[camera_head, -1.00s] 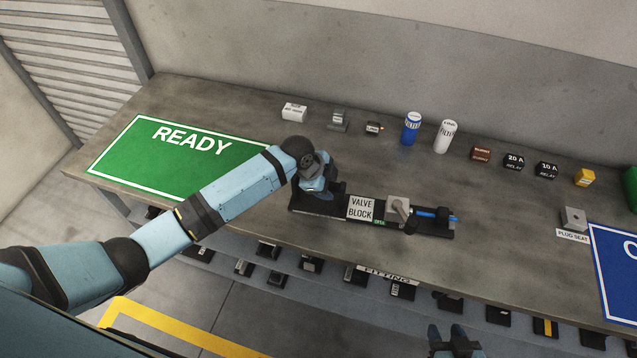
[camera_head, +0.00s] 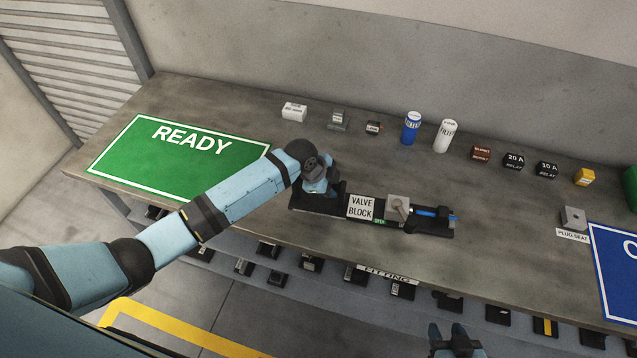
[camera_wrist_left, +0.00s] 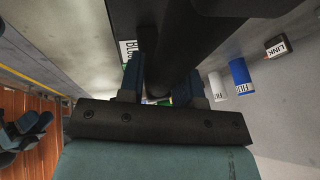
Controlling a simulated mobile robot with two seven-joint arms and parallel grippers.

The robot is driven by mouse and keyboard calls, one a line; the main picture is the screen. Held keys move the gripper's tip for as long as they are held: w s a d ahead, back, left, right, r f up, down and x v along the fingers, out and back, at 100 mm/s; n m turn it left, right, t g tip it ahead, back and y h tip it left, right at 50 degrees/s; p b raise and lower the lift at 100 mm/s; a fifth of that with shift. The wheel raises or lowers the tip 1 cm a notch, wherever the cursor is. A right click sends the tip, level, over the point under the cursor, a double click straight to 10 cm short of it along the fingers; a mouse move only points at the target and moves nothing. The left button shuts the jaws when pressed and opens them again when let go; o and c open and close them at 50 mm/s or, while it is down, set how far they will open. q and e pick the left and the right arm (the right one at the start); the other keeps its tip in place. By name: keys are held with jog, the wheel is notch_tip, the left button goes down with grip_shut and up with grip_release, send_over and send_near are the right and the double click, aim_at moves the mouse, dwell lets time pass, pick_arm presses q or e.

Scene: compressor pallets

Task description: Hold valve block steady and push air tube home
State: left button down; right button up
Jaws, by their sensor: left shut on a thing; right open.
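The valve block (camera_head: 361,207) is a long dark base with a white label, lying on the bench near its front edge. A grey block with a lever (camera_head: 399,207) sits on it. The blue air tube (camera_head: 432,214) lies along its right part; I cannot tell how deep its end sits. My left gripper (camera_head: 325,192) is at the base's left end, shut on a dark upright part of the valve block. In the left wrist view the fingers (camera_wrist_left: 163,88) flank this dark bar. My right gripper (camera_head: 455,344) is open and empty, below the bench's front edge.
A green READY mat (camera_head: 185,158) lies at left and a blue mat (camera_head: 615,262) at right. A plug seat (camera_head: 573,217) stands beside the blue mat. Filters (camera_head: 411,128), relays (camera_head: 515,162) and other small parts line the back. A shelf with several dark parts runs below.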

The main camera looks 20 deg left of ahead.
jog(key=shift+a, duration=0.1)
dwell(0.5)
jog(key=shift+r, duration=0.15)
jog(key=shift+s, duration=0.1)
dwell(0.4)
dwell(0.8)
jog(key=shift+o, duration=1.4)
